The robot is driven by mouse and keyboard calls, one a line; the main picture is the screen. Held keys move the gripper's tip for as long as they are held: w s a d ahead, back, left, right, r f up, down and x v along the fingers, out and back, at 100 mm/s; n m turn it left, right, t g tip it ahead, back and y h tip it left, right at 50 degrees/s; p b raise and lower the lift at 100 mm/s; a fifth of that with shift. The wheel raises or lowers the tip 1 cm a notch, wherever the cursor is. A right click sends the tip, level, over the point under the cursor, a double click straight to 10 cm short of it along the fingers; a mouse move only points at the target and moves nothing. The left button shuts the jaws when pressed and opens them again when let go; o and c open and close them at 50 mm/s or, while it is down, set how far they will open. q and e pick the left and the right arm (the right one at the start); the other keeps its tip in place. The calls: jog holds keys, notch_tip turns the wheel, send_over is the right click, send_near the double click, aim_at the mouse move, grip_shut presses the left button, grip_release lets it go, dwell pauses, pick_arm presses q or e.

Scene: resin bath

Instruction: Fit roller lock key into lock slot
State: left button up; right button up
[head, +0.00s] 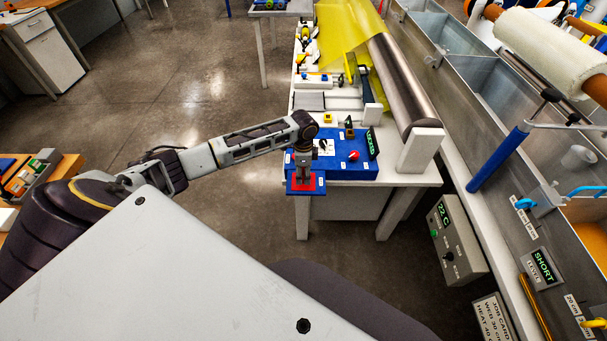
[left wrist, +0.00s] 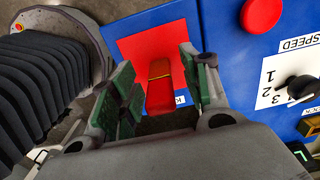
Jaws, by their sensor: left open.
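The key (left wrist: 160,92) is a red block with a thin yellow band. It is in the red patch of the blue control box, beside a white label partly reading "K". My left gripper (left wrist: 157,72) is open, its green-padded fingers on either side of the key with gaps visible. In the head view my left gripper (head: 304,174) points down over the red patch (head: 318,184) and hides the key. A partly cut label (left wrist: 304,129) seems to end in "CK" at the right of the wrist view; I cannot make out the slot clearly. My right gripper is out of view.
The blue control box (head: 345,171) carries a red button (head: 354,155), a speed dial (left wrist: 299,87) and a green-lit display (head: 373,142). A metal roller (head: 402,82) with yellow film lies behind it. A metal bath (head: 500,85) runs along the right. Open floor lies left.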

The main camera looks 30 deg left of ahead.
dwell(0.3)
pick_arm(q)
grip_shut()
jog(key=shift+r, duration=0.1)
jog(key=shift+r, duration=4.95)
